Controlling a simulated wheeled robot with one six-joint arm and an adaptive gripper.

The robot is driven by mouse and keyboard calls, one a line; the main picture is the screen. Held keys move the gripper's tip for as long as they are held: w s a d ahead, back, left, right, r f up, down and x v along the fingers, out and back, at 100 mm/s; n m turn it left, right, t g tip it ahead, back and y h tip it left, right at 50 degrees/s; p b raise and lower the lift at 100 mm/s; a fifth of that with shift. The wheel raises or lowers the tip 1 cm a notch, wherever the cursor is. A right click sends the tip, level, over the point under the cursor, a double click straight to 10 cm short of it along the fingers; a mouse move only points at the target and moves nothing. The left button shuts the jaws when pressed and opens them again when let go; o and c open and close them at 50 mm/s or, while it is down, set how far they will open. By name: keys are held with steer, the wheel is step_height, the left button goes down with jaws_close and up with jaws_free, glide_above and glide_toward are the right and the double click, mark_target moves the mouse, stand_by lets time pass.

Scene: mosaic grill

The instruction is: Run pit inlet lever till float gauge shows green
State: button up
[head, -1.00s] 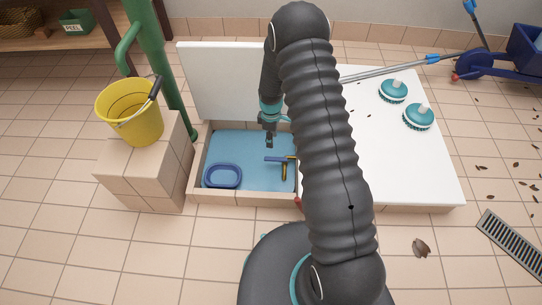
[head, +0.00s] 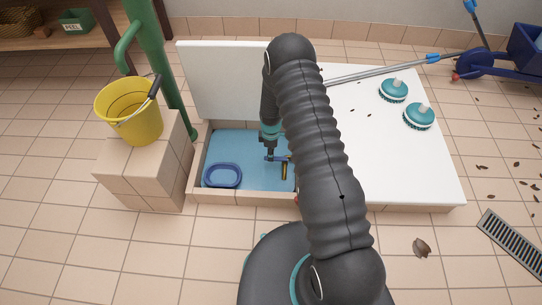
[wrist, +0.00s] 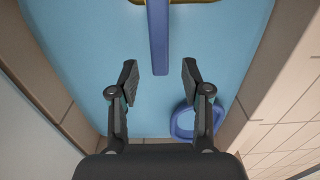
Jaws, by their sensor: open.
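A blue lever (head: 273,159) sits on a brass-coloured pipe (head: 284,172) inside the sunken pit (head: 240,197), whose floor is light blue. In the wrist view the lever (wrist: 159,40) points toward me, its free end in the gap between my fingertips. My gripper (wrist: 159,72) is open, with a finger on either side of that end and no visible contact. Depth between them is hard to judge. In the head view my gripper (head: 270,153) is down in the pit at the lever. I cannot make out a float gauge or any green indication.
A white lid (head: 225,80) stands raised behind; a white cover (head: 390,150) with two teal brushes lies right. A yellow bucket (head: 130,125) on a tiled block and a green post (head: 150,50) stand left.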

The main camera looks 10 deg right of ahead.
mark_target(276, 159)
steer(key=shift+f, duration=1.5)
jaws_close()
